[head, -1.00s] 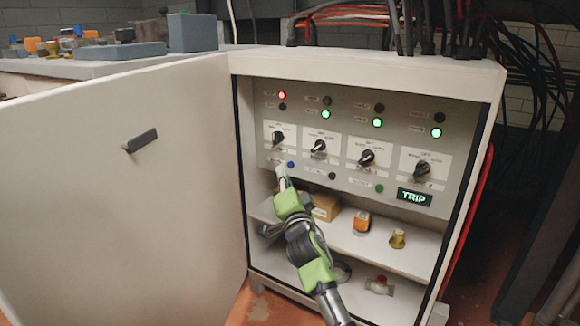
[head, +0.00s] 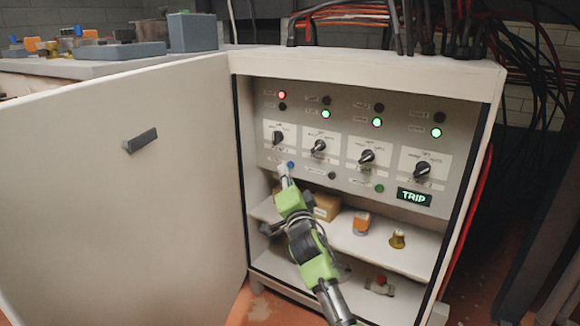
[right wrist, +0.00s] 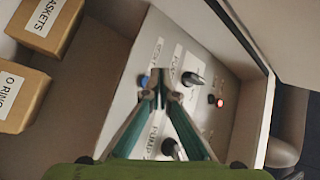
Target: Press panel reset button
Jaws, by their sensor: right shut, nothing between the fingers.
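The grey control panel (head: 345,115) is inside an open cabinet. A display (head: 414,197) reads TRIP in green. My right gripper (head: 284,170) is shut and empty, its tips close to the blue button. In the right wrist view the shut fingertips (right wrist: 166,82) are beside the blue button (right wrist: 145,80); contact cannot be told. My left gripper is not in view.
Rotary knobs (head: 318,146) sit above the buttons, with one red lamp (head: 282,94) and several green lamps lit. The open door (head: 120,190) stands left. The shelf below holds a cardboard box (head: 326,206) and small fittings (head: 362,223). Cables hang at the right.

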